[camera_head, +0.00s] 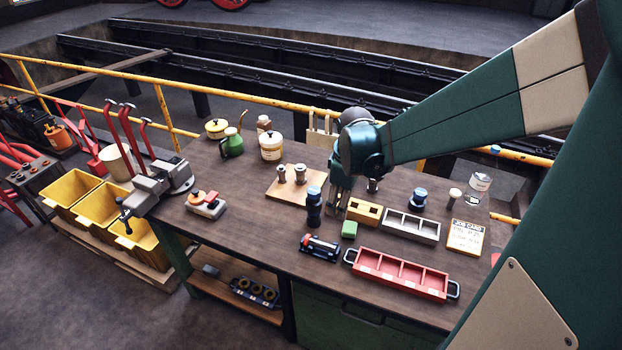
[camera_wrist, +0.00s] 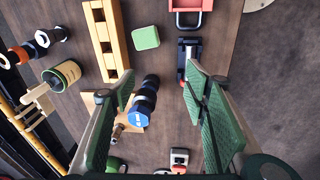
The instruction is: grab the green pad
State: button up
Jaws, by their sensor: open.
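The green pad (camera_head: 349,229) is a small rounded block lying on the workbench. It sits in front of the yellow block holder (camera_head: 364,212) and to the right of a dark blue-capped bottle (camera_head: 314,206). In the wrist view the green pad (camera_wrist: 146,37) lies beyond my fingertips, between the yellow holder and a black device. My gripper (camera_head: 340,200) is over the bench, behind the pad. In the wrist view its green fingers (camera_wrist: 160,90) are spread apart, with the dark bottle (camera_wrist: 143,100) showing between them and nothing gripped.
A red compartment tray (camera_head: 400,274) and a black device (camera_head: 320,246) lie near the front edge. A grey divided tray (camera_head: 411,226) stands right of the yellow holder. A wooden board with metal cylinders (camera_head: 296,183) is to the left. Bare bench lies left of the black device.

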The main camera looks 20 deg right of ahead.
aim_at(350, 226)
jog(key=w+d+f, duration=0.1)
jog(key=f, duration=0.2)
jog(key=d+f+n+g, duration=0.1)
jog(key=d+f, duration=0.1)
jog(key=f, duration=0.1)
jog(key=w+d+f+n, duration=0.1)
jog(key=d+f, duration=0.1)
jog(key=f, duration=0.1)
jog(key=shift+w+g+b, duration=0.3)
jog(key=shift+w+b, duration=0.05)
jog(key=shift+b, duration=0.05)
jog(key=shift+d+f+n, duration=0.4)
jog(key=shift+f, duration=0.25)
jog(key=shift+f, duration=1.3)
jog(key=shift+f, duration=2.6)
jog(key=shift+c, duration=0.2)
